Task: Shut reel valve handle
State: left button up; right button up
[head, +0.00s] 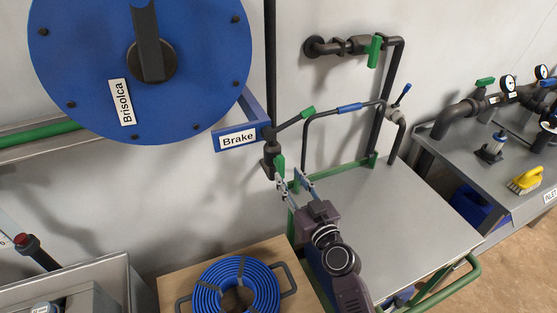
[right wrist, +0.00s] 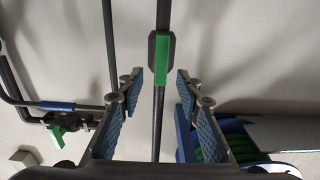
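A green handle (head: 280,165) hangs on the dark piping below the hose reel; it appears to be the reel valve handle. In the right wrist view, a green handle on a dark body (right wrist: 161,60) lies in line with a thin dark pipe, centred beyond the fingertips. My right gripper (head: 292,184) is open and empty, just below and in front of the handle. Its two fingers (right wrist: 154,88) are spread, one on each side of the pipe, with no visible contact. My left gripper is not in view.
The blue reel (head: 195,65) and its Brake bracket (head: 238,138) are at upper left. A green-tipped lever (head: 295,118) juts out above the handle. A blue-sleeved pipe (head: 349,107) stands to the right, behind a bare grey tabletop (head: 385,205). A blue hose coil (head: 237,285) lies below.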

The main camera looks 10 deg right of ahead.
aim_at(282, 167)
jog(key=w, duration=0.2)
jog(key=w+a, duration=0.1)
jog(key=w, duration=0.2)
jog(key=shift+w+a, duration=0.1)
jog(key=shift+w, duration=0.4)
jog(key=shift+w+a, duration=0.1)
jog(key=shift+w, duration=0.1)
jog(key=c, duration=0.8)
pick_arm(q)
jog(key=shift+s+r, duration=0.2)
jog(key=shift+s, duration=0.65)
pick_arm(e)
grip_shut()
